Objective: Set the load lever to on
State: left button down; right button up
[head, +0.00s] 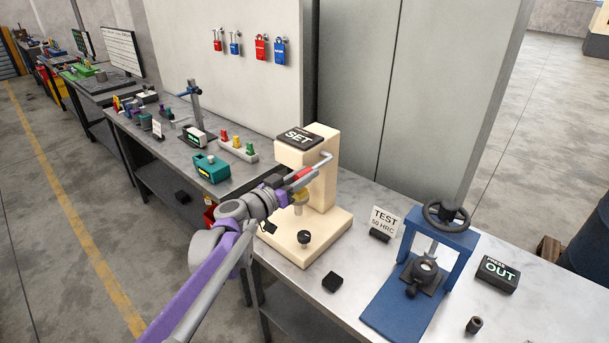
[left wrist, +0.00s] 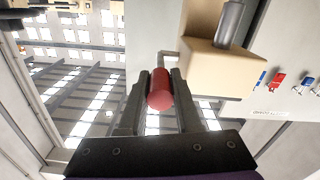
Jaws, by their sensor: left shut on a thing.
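The load lever is a bent metal rod (head: 322,163) with a red grip, on the side of a cream bench tester (head: 321,195). A dark display reading SET (head: 299,136) sits on top of the tester. My left gripper (head: 298,179) is shut on the red grip, at about the height of the tester's head. In the left wrist view the red grip (left wrist: 159,90) lies between the two dark fingers, with the cream head (left wrist: 215,68) just beyond. My right gripper is out of view.
A blue press with a black handwheel (head: 445,214), a TEST card (head: 384,222) and an OUT display (head: 497,273) stand to the right. A teal box (head: 211,168) and coloured pieces lie on the bench to the left. A grey cabinet stands behind.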

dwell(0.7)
pick_arm(q)
jog(key=shift+f+t+h, duration=0.3)
jog(key=shift+f+t, duration=0.1)
jog(key=shift+f, duration=0.1)
jog(key=shift+w+d+f+t+h+b, duration=0.1)
jog(key=shift+w+d+f+t+h, duration=0.1)
jog(key=shift+f+t+h, duration=0.4)
jog(key=shift+w+d+f+t+h+b, duration=0.15)
jog(key=shift+f+t+h, duration=0.2)
jog(key=shift+f+t, duration=0.4)
jog(key=shift+w+d+f+t+h+b, duration=0.1)
jog(key=shift+w+f+t+h, duration=0.1)
jog(key=shift+f+t+h, duration=0.5)
jog(key=shift+f+g+y, duration=0.1)
jog(key=shift+g+y, duration=0.15)
jog(key=shift+y, duration=0.1)
